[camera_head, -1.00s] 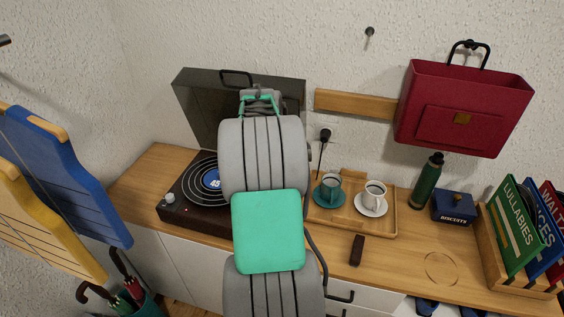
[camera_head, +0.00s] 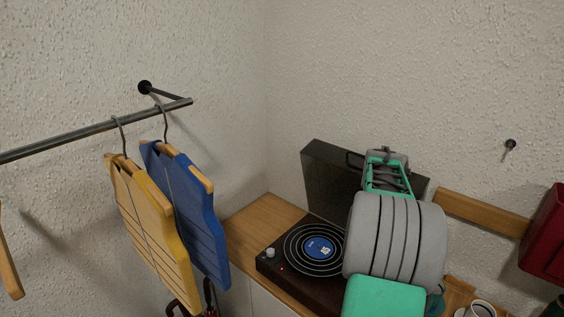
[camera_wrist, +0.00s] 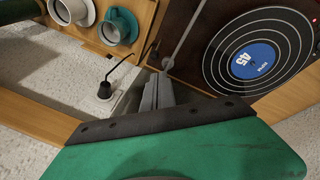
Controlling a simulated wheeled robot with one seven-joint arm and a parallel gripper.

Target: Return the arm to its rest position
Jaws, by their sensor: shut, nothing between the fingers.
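My arm rises through the lower right of the head view. My gripper (camera_head: 386,172), green and grey, is at its end, in front of the right part of the record player's raised dark lid (camera_head: 325,180). In the wrist view my gripper (camera_wrist: 157,92) shows its two grey fingers together with nothing between them. There the fingers point toward the gap between the record player (camera_wrist: 200,62) and the wooden tray (camera_wrist: 136,50). I cannot tell how far they are from either.
Blue and yellow garment-shaped boards (camera_head: 150,225) hang from a rail (camera_head: 70,140) at left. A teal cup (camera_wrist: 121,25) and a white cup (camera_wrist: 72,10) are near. A wall socket (camera_wrist: 104,92) holds a plug.

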